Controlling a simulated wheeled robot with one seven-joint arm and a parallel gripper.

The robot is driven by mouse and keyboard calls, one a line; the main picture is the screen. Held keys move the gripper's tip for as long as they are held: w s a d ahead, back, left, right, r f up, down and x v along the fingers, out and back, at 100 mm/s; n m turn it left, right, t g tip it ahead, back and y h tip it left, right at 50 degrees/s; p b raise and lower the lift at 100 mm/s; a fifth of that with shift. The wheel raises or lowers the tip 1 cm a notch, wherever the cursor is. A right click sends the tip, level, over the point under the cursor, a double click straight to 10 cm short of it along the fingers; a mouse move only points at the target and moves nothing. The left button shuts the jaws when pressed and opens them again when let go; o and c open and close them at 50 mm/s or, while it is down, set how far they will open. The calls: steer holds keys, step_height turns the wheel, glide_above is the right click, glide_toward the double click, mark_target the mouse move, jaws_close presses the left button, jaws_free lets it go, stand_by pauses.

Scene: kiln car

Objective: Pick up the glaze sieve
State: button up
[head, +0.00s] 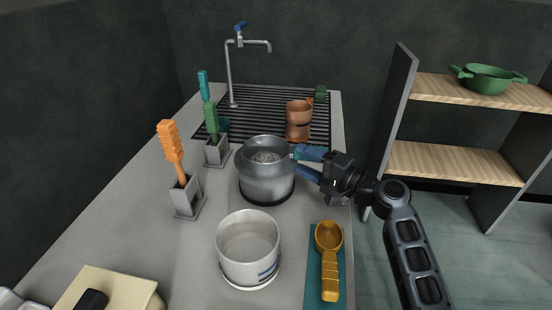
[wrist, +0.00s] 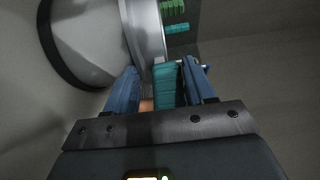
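The glaze sieve (head: 257,153) is a dark grey metal bowl resting on top of a grey pot (head: 266,186), with what looks like mesh inside. Its teal handle (head: 298,152) points right, toward my gripper (head: 309,163). In the wrist view the sieve's silver rim (wrist: 146,30) curves down to the teal handle (wrist: 167,84), which lies between the two blue fingers of my gripper (wrist: 160,88). A gap shows between the left finger and the handle; the right finger is close beside it. My gripper is open around the handle.
A white pot (head: 248,250) stands in front, and an orange scoop (head: 329,262) lies on a teal mat at front right. Holders with an orange brush (head: 171,150) and a green brush (head: 210,118) stand left. A brown jug (head: 298,121) is behind, near the tap (head: 230,75). Shelves (head: 455,163) stand right.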

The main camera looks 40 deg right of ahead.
steer(key=shift+f, duration=0.15)
steer(key=c, duration=0.9)
steer(key=shift+r, duration=0.2)
